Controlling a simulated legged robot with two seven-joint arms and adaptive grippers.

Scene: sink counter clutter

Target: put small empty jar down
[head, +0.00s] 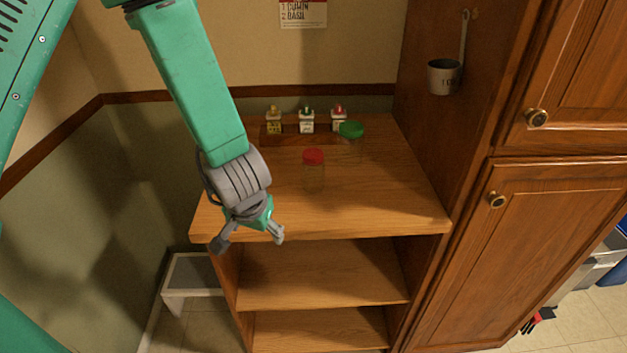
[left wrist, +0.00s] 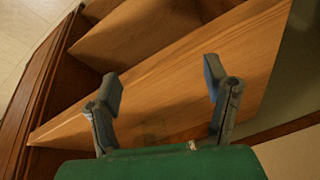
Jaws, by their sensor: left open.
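A small clear jar with a red lid (head: 314,172) stands upright on the wooden counter top (head: 380,205), near its middle. A second clear jar with a green lid (head: 351,132) stands behind it to the right. I cannot tell whether either jar is empty. My left gripper (head: 248,240) hangs at the counter's front left edge, apart from both jars. It is open, and the left wrist view shows its spread fingers (left wrist: 163,92) with nothing between them. No jar shows in the left wrist view. My right gripper is not in view.
Several small bottles (head: 307,120) stand in a row on a wooden board at the back. Shelves (head: 320,272) lie below the counter top. A tall wooden cabinet (head: 530,220) bounds the right side, with a measuring cup (head: 443,77) hanging there. The counter's front right is clear.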

